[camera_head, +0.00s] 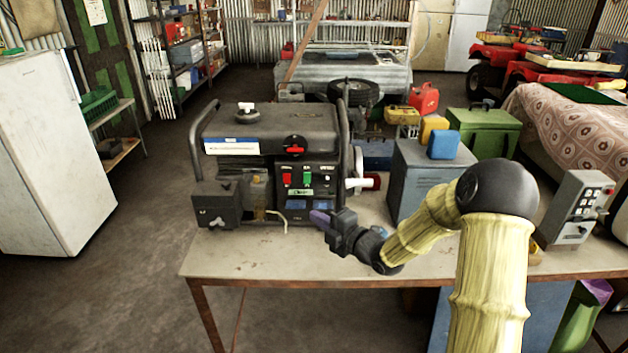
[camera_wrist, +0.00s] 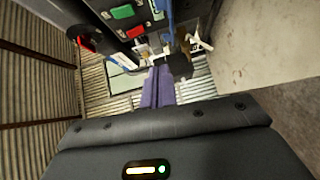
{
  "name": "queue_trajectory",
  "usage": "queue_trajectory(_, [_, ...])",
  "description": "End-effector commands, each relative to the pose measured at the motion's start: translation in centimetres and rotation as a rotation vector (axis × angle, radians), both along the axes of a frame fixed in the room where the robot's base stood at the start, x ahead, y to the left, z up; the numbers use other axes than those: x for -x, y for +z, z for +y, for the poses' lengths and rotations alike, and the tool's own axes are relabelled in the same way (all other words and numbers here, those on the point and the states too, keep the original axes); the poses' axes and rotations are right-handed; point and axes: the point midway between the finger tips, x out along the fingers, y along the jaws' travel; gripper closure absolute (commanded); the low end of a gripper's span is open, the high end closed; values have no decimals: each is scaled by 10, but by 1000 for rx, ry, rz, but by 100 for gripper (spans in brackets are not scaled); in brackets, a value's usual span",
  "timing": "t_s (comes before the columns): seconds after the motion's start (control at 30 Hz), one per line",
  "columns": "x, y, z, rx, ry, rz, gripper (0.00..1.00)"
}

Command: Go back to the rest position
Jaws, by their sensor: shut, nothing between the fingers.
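My gripper (camera_head: 322,217) is in front of the generator's lower right side, above the table top. Its purple fingers are shut with nothing between them, and they also show in the wrist view (camera_wrist: 158,87). The wrist view shows the generator's panel (camera_wrist: 110,25) close by at the upper left. I cannot tell whether the fingertips touch the generator.
A grey metal box (camera_head: 415,175) with a blue can (camera_head: 443,145) on it stands behind my arm. A grey keypad box (camera_head: 577,210) is at the right. A white fridge (camera_head: 55,150) stands at the left. The table's front left is bare, and the floor between is clear.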

Motion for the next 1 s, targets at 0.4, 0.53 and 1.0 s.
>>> queue_trajectory(0.4, [34,6,-34,-28,-317,535,100])
queue_trajectory(0.53, [67,12,-63,-112,-554,780,100])
queue_trajectory(1.0, [254,58,-121,-729,-1474,1438,100])
